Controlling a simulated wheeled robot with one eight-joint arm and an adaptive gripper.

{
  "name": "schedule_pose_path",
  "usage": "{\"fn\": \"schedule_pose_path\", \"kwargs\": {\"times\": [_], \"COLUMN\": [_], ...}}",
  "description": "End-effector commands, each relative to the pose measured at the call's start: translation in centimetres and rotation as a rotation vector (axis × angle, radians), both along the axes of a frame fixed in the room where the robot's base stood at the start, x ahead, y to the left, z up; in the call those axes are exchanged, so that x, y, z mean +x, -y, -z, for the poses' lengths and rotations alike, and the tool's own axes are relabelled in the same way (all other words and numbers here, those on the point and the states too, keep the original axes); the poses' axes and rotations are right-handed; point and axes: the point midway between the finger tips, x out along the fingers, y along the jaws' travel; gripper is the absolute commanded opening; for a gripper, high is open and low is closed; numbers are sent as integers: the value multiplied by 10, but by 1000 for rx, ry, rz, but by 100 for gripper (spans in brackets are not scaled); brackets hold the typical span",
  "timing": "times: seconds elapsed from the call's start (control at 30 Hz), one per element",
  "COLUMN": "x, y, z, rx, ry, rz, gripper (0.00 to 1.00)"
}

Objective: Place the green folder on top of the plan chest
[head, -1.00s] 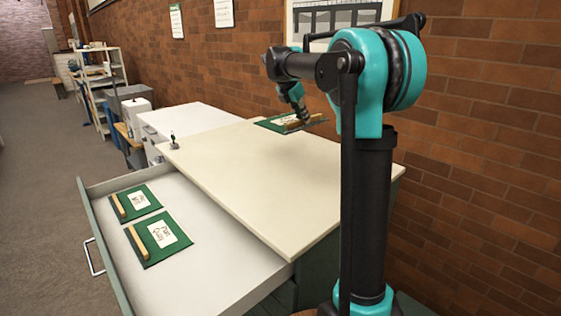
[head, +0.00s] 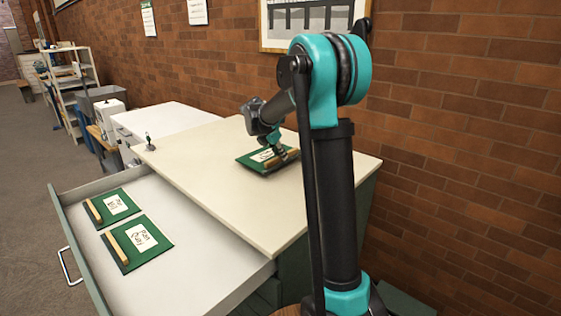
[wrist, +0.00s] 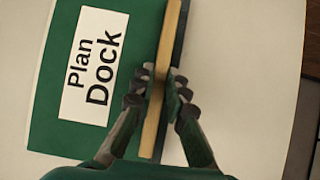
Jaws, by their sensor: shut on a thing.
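My gripper (wrist: 160,88) is shut on the wooden spine strip of a green folder (wrist: 62,138). Its white label reads "Plan Dock" in the wrist view. In the head view this folder (head: 247,159) is over the cream top of the plan chest (head: 215,193), toward the wall side. It looks flat and very close to the top; I cannot tell whether it touches. Two other green folders lie in the chest's open drawer: a nearer one (head: 163,252) and a farther one (head: 125,217). Part of the held folder is hidden by my gripper.
The open drawer (head: 201,289) juts out at the left, with a metal handle (head: 68,268). A small object (head: 149,140) stands at the chest top's far left corner. A brick wall (head: 470,150) runs along the right. Much of the chest top is clear.

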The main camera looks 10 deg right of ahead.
Motion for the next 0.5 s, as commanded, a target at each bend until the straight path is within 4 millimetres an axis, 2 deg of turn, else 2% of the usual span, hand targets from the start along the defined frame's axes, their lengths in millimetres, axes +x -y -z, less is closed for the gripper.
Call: {"fn": "schedule_pose_path", "kwargs": {"times": [0.2, 0.5], "x": [0, 0], "y": [0, 0], "z": [28, 30], "rx": [0, 0], "ry": [0, 0], "rz": [0, 0], "gripper": [0, 0]}}
